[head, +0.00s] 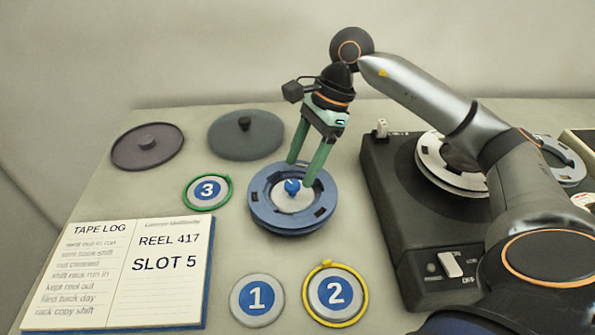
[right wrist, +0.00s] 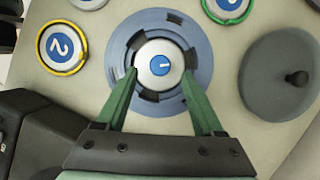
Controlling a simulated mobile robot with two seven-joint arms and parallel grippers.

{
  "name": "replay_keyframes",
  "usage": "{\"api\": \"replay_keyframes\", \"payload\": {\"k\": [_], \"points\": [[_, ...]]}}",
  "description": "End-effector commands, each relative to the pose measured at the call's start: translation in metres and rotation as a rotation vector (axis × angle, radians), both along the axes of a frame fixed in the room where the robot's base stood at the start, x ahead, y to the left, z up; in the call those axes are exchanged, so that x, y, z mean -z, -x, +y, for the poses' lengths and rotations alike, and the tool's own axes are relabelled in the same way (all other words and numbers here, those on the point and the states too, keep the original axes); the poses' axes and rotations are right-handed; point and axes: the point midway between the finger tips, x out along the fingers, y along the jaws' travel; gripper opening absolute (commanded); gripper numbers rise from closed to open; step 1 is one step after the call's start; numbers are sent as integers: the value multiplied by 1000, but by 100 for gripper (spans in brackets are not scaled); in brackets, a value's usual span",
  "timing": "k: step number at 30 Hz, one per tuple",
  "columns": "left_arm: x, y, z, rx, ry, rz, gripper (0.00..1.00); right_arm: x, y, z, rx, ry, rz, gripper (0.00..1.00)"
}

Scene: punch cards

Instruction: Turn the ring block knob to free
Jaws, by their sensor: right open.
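A small white knob (head: 381,128) stands at the far left corner of the dark tape deck (head: 400,225), beside small lettering that I cannot read. I cannot tell its setting or whether it is the ring block knob. My right gripper (head: 305,172) is open above a blue reel (head: 264,222), left of the deck and away from that knob. In the right wrist view, the fingers (right wrist: 163,88) straddle the reel's white hub (right wrist: 150,53), which has a blue centre with a white mark. I cannot tell whether they touch it. My left gripper is not in view.
A white rocker switch (head: 451,264) sits on the deck's front, and a pale reel (head: 440,165) lies on top. Round labels 1 (head: 257,299), 2 (head: 336,294) and 3 (head: 207,190), a log book (head: 140,270) and two grey discs (head: 148,148) (head: 246,140) lie left.

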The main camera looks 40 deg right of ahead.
Motion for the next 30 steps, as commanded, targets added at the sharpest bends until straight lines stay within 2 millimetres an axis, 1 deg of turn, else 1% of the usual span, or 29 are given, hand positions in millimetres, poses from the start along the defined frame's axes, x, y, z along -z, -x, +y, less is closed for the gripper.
{"api": "replay_keyframes", "payload": {"k": [1,6,9,12,15,18,30], "points": [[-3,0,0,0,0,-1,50,-13,-1,-5,3,2,-5,69],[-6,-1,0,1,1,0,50,-49,2,-19,2,0,-6,69],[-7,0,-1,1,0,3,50,-65,3,-26,2,0,-4,69],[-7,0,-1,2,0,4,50,-77,4,-31,1,-1,-3,69],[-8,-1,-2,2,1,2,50,-84,4,-34,1,0,-3,69],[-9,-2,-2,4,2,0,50,-86,5,-35,1,0,-2,69],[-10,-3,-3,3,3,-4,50,-86,5,-35,0,0,-1,69]]}}
